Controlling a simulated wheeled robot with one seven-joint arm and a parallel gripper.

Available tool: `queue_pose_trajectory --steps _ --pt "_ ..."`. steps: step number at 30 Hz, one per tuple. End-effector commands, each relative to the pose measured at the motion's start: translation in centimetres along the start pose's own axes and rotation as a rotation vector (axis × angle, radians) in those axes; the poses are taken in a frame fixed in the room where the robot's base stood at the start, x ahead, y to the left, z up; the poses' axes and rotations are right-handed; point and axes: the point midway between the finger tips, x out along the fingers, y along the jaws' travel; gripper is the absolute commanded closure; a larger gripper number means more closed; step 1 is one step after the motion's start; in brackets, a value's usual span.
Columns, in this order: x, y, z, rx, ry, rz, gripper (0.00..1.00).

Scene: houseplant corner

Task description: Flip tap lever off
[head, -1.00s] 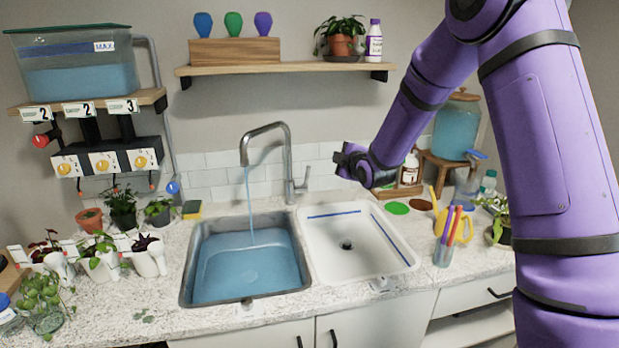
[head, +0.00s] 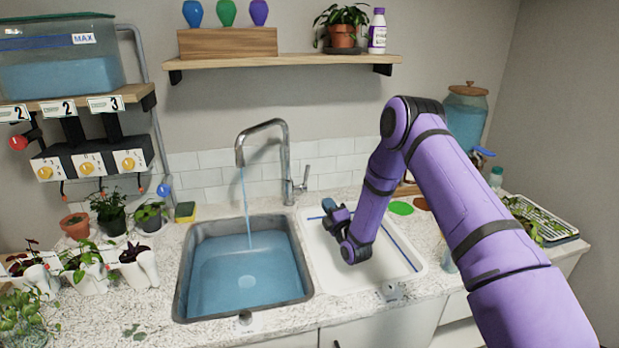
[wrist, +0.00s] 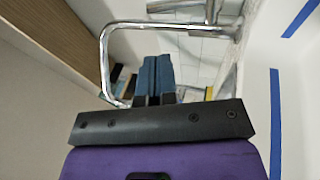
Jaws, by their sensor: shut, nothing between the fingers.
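The chrome tap (head: 284,150) stands behind the sinks, and water runs from its spout into the left basin. Its lever (head: 304,174) sticks up on the right of the tap base. My gripper (head: 329,207) is over the white right basin, in front of and to the right of the lever, apart from it. In the wrist view my gripper (wrist: 156,65) is shut and empty, with blue fingertips together. The tap (wrist: 102,65) shows behind them in that view; I cannot make out the lever there clearly.
The steel left basin (head: 180,285) holds blue water. The white right basin (head: 415,262) lies under my arm. A yellow sponge (head: 185,211) and potted plants (head: 110,212) stand to the left. A wooden shelf (head: 290,62) hangs above the tap.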

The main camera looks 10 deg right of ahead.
Motion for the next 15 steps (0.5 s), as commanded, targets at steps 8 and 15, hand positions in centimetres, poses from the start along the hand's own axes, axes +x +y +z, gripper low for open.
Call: queue_pose_trajectory --steps 8,15 --pt "-0.79 -0.91 -0.09 -0.02 -0.006 0.027 1.0" --pt "-0.75 -0.88 -0.08 -0.019 -0.006 0.026 1.0"
